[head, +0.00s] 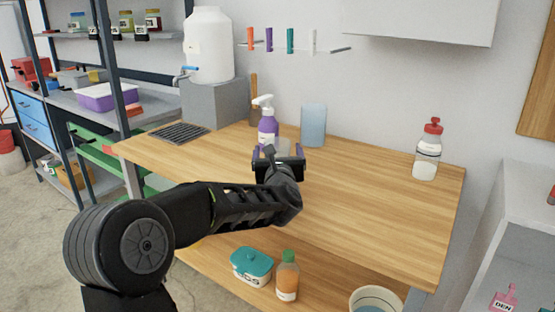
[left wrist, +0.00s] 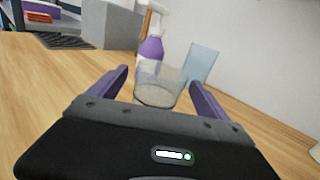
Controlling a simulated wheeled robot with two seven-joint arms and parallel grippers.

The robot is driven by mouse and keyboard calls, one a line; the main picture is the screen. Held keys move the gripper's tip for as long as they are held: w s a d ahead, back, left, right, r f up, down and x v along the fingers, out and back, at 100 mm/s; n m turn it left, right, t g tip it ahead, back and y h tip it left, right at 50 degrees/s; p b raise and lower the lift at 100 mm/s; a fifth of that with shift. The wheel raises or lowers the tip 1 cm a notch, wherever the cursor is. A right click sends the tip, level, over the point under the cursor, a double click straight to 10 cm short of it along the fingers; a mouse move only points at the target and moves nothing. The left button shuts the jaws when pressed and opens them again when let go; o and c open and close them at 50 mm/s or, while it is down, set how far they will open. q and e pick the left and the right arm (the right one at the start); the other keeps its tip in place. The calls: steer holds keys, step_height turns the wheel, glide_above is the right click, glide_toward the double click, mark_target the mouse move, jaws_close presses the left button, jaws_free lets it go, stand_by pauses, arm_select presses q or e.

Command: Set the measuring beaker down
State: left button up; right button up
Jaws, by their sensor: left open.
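The measuring beaker is a clear, greyish see-through cup (left wrist: 157,92) standing upright on the wooden table in the left wrist view. In the head view only a small part of the beaker (head: 283,146) shows, behind my gripper. My left gripper (head: 278,153) is open, with its purple fingers apart on either side of the beaker. In the left wrist view the fingers (left wrist: 159,80) show a gap to the beaker. My right gripper is in neither view.
A red-capped bottle (head: 427,155) stands at the table's right. The wooden tabletop (head: 365,185) is clear in the middle and front right. A white water dispenser (head: 208,48) stands at the back left.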

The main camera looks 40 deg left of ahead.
arm_select(q)
steer(key=shift+x, duration=0.8)
steer(key=c, duration=1.6)
steer(key=shift+o, duration=0.2)
step_height(320, 180, up, 10)
steer(key=p, duration=0.2)
steer(key=shift+d, duration=0.1)
